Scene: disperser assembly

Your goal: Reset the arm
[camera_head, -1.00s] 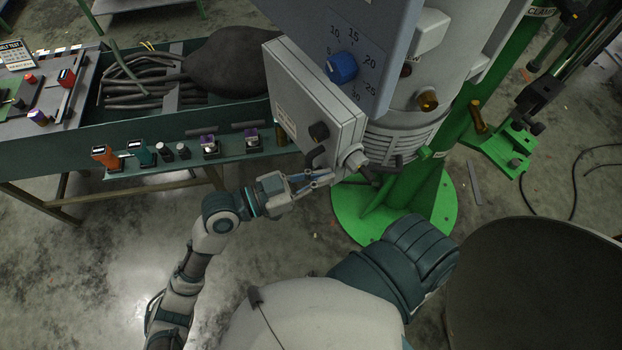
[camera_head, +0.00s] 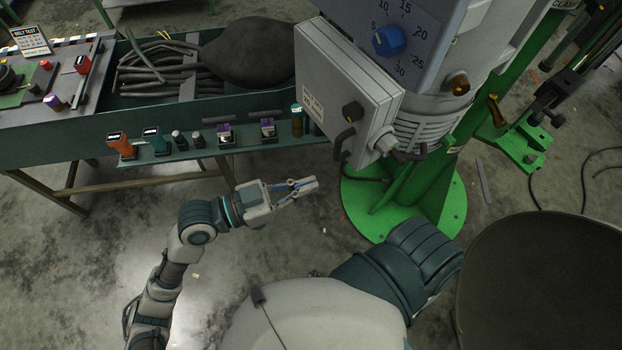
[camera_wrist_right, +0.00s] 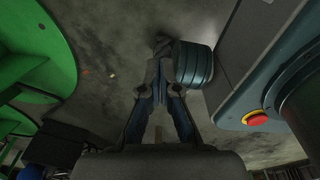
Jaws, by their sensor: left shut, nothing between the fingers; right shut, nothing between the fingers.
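My left gripper (camera_head: 303,188) is in the middle of the head view, over the bare floor and to the left of the machine's green base. Its fingers are shut with nothing between them. It is apart from the grey control box (camera_head: 352,90) on the machine, below and left of it. My right gripper (camera_wrist_right: 160,52) shows in the right wrist view with its fingers together and nothing held. A ribbed dark teal part shows beside its tips. My right gripper does not show in the head view.
A machine with a blue dial (camera_head: 388,41) stands on a green round base (camera_head: 452,205). A bench (camera_head: 75,150) at left holds bottles, small devices and dark rods. A red button (camera_wrist_right: 258,118) is at right in the right wrist view. Floor between bench and base is clear.

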